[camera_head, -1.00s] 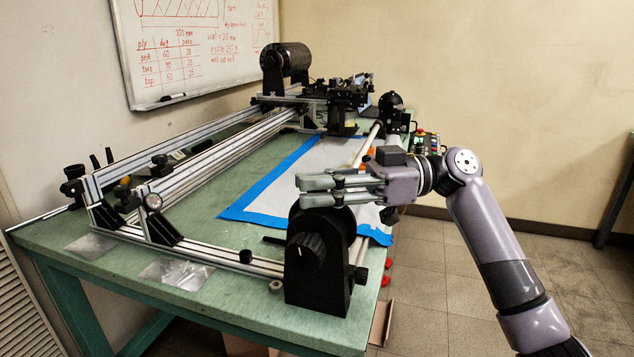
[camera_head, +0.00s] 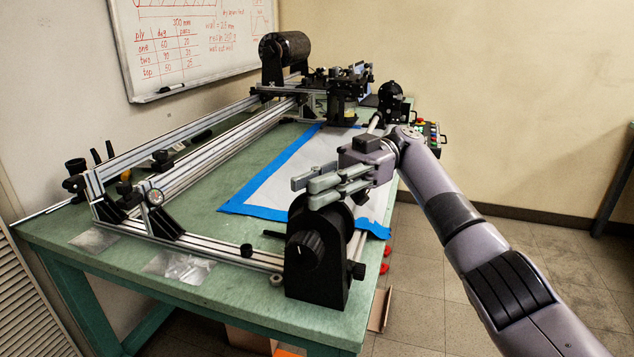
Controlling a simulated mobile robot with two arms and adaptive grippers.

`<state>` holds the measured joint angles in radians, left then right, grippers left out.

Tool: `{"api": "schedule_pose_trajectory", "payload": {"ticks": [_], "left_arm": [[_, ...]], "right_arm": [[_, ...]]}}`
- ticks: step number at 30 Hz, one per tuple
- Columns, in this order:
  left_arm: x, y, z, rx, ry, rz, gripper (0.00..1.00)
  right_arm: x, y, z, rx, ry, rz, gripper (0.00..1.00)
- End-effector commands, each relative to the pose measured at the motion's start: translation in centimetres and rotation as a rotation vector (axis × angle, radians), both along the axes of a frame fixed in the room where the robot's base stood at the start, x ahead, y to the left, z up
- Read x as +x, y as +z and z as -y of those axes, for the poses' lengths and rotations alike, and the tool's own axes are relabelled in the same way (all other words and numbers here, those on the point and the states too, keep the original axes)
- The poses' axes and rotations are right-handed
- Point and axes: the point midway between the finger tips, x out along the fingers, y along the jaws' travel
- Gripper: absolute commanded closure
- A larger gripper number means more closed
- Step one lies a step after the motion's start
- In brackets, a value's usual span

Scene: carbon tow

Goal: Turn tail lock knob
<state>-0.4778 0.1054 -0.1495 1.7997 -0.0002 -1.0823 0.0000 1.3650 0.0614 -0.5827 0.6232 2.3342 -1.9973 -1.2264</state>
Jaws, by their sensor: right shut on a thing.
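The black tailstock (camera_head: 320,285) stands at the near right corner of the winding frame. A ribbed black knob (camera_head: 305,250) is on its front face, and a small side knob (camera_head: 357,270) is at its right. My right gripper (camera_head: 314,190) is at the top of the tailstock, its grey fingers pointing left and toward me. It is shut on the tail lock knob there, which the fingers mostly hide. My left gripper is not in view.
The green table (camera_head: 225,315) carries aluminium rails (camera_head: 190,180) and a blue-taped white sheet (camera_head: 285,180). A dark cylinder (camera_head: 285,45) and the carriage (camera_head: 343,95) are at the back. A control box (camera_head: 430,135) with coloured buttons is at the right.

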Motion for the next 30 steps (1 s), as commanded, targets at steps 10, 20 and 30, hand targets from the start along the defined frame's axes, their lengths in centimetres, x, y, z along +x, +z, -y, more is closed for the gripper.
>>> {"api": "schedule_pose_trajectory", "payload": {"ticks": [10,20,30], "left_arm": [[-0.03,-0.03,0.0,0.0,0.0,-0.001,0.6],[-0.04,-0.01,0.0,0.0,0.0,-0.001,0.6],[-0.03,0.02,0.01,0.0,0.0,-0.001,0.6]], "right_arm": [[0.07,-0.14,0.11,-0.003,0.012,0.001,1.0],[0.1,-0.14,0.14,-0.004,0.01,0.001,0.71],[0.11,-0.08,0.16,-0.001,0.009,0.0,0.56]]}}
